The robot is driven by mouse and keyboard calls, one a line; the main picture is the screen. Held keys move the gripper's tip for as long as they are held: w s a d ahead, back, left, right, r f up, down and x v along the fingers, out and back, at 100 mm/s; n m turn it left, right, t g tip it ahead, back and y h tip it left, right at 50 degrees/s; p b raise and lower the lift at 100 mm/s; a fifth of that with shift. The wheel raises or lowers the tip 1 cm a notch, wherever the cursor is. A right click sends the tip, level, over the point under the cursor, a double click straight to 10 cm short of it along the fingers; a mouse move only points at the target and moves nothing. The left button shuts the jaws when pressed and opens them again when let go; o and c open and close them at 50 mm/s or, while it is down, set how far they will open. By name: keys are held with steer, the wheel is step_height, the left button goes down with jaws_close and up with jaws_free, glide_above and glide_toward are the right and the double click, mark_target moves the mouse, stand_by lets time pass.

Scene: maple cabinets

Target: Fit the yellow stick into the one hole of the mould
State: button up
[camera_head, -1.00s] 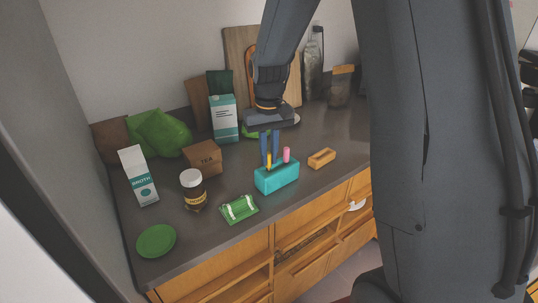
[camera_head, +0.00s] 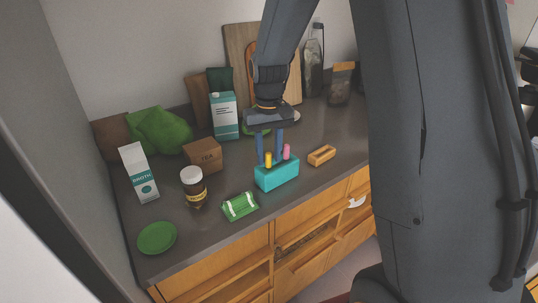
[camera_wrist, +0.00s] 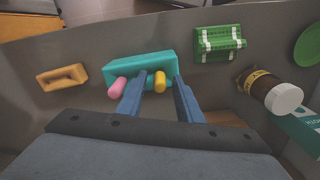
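The mould is taken to be the teal block (camera_head: 278,176) near the counter's front edge; it also shows in the wrist view (camera_wrist: 120,66). The yellow stick (camera_head: 268,160) stands upright at its top, apparently in a hole, with its lower part hidden; it also shows in the wrist view (camera_wrist: 160,81). A pink stick (camera_head: 287,152) stands in the same block. My gripper (camera_head: 270,158) is over the block, pointing down. In the wrist view its fingers (camera_wrist: 159,84) are apart, one on each side of the yellow stick, with visible gaps.
An orange block with a recess (camera_head: 322,156) lies to the right of the mould. A tea box (camera_head: 204,156) is behind. The drawers (camera_head: 310,246) below the counter are in front.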

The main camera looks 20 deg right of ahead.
mark_target(269, 153)
step_height(269, 153, up, 12)
steer(key=b, duration=0.4)
steer(key=s+f+t, duration=0.1)
steer(key=s+f, duration=1.3)
steer(key=s, duration=0.3)
steer(key=shift+m+t, duration=0.3)
steer(key=shift+f, duration=0.15)
steer(key=shift+f+b, duration=0.45)
steer(key=shift+f, duration=0.25)
steer(key=shift+s+d, duration=0.1)
steer(key=shift+s, duration=0.05)
